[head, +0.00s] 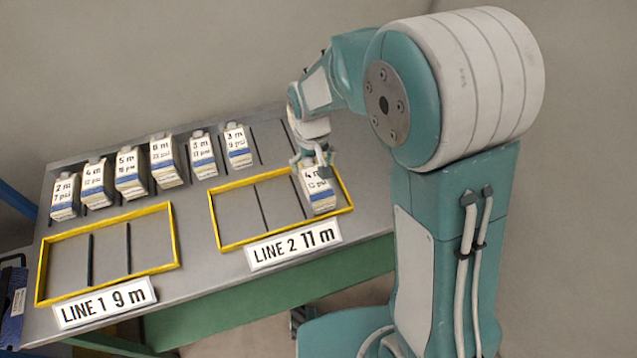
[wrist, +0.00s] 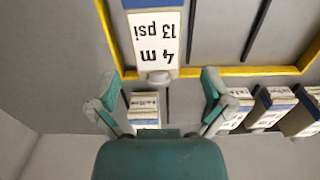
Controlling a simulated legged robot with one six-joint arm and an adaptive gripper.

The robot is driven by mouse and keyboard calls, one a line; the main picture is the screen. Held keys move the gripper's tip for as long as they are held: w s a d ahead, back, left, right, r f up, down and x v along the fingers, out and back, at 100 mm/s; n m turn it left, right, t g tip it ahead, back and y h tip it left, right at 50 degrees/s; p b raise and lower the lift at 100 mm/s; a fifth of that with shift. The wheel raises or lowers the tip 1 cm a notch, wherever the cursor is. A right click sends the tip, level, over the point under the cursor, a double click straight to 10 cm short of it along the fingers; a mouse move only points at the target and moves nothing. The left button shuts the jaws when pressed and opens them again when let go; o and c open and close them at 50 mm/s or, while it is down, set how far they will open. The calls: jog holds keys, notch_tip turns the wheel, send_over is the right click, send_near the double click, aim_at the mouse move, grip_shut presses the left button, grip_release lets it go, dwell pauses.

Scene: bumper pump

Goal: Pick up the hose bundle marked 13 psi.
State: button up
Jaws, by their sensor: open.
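The hose bundle marked 4 m, 13 psi (head: 319,197) stands in the right-hand compartment of the yellow LINE 2 frame (head: 232,247). It also shows in the wrist view (wrist: 155,42), where its label reads upside down. My gripper (head: 313,160) is at the top of this bundle, partly covering it in the head view. In the wrist view the gripper (wrist: 161,78) is open, with one finger on each side of the bundle's small end knob (wrist: 159,77). A gap shows between each finger and the knob.
Several other labelled bundles stand in a row at the back of the grey table (head: 190,221), including one marked 3 m, 9 psi (head: 237,147). The yellow LINE 1 frame (head: 107,284) is empty. The other LINE 2 compartments are empty, with thin dark dividers between them.

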aim_at(317, 179)
jog(key=f, duration=0.1)
jog(key=a+f, duration=0.1)
jog(key=shift+f, duration=0.3)
jog(key=f, duration=0.1)
jog(key=d+f, duration=0.1)
jog(key=f, duration=0.1)
jog(key=d+f, duration=0.1)
jog(key=f, duration=0.1)
jog(key=shift+s+d, duration=0.1)
jog(key=shift+d, duration=0.05)
jog(key=shift+a+f, duration=0.2)
jog(key=shift+a, duration=0.4)
jog(key=c, duration=0.7)
jog(key=shift+d, duration=0.2)
jog(key=c, duration=0.4)
jog(key=shift+d, duration=0.15)
